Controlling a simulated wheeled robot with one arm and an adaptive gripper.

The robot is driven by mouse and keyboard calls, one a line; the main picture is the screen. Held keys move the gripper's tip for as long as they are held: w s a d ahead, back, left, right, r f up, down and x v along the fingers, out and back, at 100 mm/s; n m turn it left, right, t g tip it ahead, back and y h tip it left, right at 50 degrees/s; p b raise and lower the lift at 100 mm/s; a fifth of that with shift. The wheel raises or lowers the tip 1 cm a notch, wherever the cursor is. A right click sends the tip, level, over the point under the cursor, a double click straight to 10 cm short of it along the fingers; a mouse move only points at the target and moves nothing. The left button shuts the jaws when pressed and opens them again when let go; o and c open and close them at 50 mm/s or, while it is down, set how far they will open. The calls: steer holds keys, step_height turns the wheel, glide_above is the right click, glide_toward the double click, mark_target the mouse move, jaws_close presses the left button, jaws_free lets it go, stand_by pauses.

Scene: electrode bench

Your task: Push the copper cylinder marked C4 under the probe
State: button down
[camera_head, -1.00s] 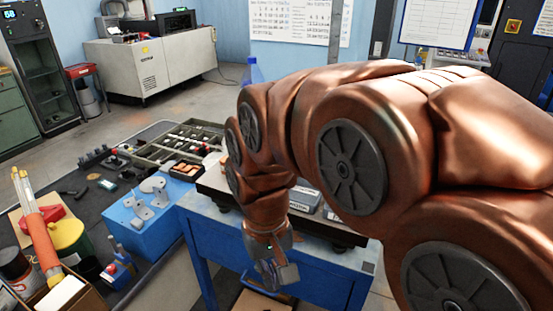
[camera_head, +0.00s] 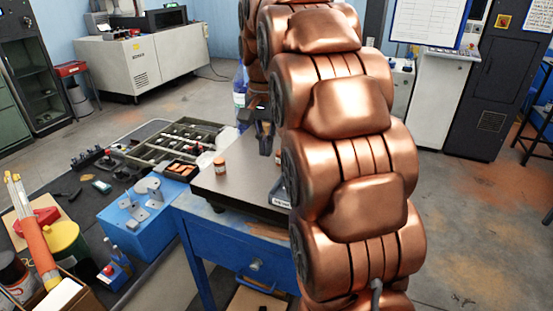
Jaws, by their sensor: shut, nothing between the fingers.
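A small copper-coloured cylinder (camera_head: 219,167) with a pale top stands upright near the left edge of a grey plate (camera_head: 232,187) on a blue bench. Its marking is too small to read, so I cannot tell whether it is C4. My gripper (camera_head: 266,146) is dark and small in the view, pointing down above the plate, to the right of and behind the cylinder and apart from it. It looks shut and empty. My arm hides the right part of the plate. I cannot make out the probe.
A small pale labelled block (camera_head: 282,195) lies at the plate's front right, partly behind my arm. A blue-capped bottle (camera_head: 240,88) stands behind the plate. A compartment tray (camera_head: 172,146) and a blue box (camera_head: 150,212) lie to the left. The plate between cylinder and gripper looks clear.

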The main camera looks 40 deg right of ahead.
mark_target(277, 170)
steer(key=shift+m, duration=0.5)
steer(key=shift+w+d+f+p, duration=0.35)
steer(key=shift+f+p, duration=0.2)
steer(key=shift+f, duration=0.95)
steer(key=shift+w+d+f+p, duration=0.2)
steer(key=shift+d+f+p, duration=0.3)
steer(key=shift+f, duration=1)
steer(key=shift+w+d+f+p, duration=0.3)
steer(key=shift+f+p, duration=0.35)
steer(key=shift+f, duration=0.85)
steer(key=shift+w+d+r+p, duration=0.1)
steer(key=shift+w+d+p, duration=0.3)
steer(key=shift+d, duration=0.2)
steer(key=shift+w+d+r+p, duration=0.1)
steer(key=shift+w+d+p, duration=0.3)
steer(key=shift+d, duration=0.2)
steer(key=shift+w+d+f, duration=0.15)
steer(key=shift+w+d, duration=0.15)
steer(key=shift+d, duration=0.25)
